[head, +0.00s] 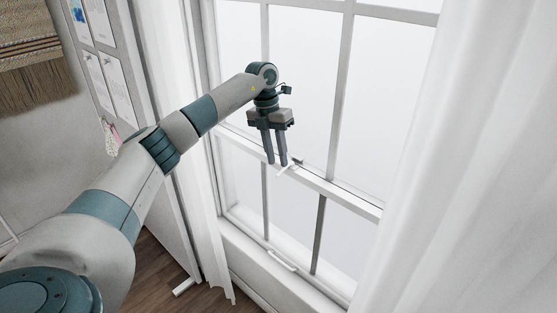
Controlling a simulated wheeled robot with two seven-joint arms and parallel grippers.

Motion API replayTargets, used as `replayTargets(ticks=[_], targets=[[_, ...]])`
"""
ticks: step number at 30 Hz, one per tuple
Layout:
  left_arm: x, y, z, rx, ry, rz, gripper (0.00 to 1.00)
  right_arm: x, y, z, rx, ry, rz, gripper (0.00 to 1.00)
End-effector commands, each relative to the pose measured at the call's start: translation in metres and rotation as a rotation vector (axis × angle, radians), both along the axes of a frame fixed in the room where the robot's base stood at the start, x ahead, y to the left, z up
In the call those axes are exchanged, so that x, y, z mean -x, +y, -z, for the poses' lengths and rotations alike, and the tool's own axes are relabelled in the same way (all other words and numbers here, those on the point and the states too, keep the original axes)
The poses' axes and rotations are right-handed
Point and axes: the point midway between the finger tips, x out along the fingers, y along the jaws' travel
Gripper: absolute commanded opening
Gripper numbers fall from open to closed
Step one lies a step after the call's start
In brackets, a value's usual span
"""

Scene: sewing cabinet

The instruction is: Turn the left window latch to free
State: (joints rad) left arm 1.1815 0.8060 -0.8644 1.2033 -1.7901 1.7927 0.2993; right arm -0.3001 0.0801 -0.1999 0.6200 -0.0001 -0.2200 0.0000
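The window (345,188) has a white frame and a horizontal meeting rail across its middle. A small latch (296,161) sits on this rail, with a dark part and a pale lever sticking out toward the lower left. My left gripper (276,163) points down just left of the latch, with its two dark fingers a little apart. The fingertips are close to the lever; I cannot tell if they touch it. Nothing shows between the fingers. No second latch is clearly seen. My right gripper is out of view.
White curtains hang at the right (470,170) and left (185,130) of the window. A pale handle (282,261) is on the lower sash. A panel with pinned papers (115,85) and a fringed woven hanging (35,60) are at the left. Wooden floor shows below.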

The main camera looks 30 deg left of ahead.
Motion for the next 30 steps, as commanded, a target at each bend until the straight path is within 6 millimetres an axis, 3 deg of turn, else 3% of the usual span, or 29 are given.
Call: replayTargets(ticks=[9, 19, 23, 30], targets=[[0.0, -0.006, 0.028, 0.0, 0.0, 0.0, 0.27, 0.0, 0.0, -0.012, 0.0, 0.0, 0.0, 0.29], [0.0, -0.006, 0.03, 0.0, -0.001, 0.0, 0.27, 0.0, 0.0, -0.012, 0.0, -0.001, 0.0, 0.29], [0.0, -0.006, 0.03, 0.0, -0.001, 0.0, 0.0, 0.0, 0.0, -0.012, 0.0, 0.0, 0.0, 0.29], [0.0, -0.006, 0.03, 0.0, -0.001, 0.0, 0.0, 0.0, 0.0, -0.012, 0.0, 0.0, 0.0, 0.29]])
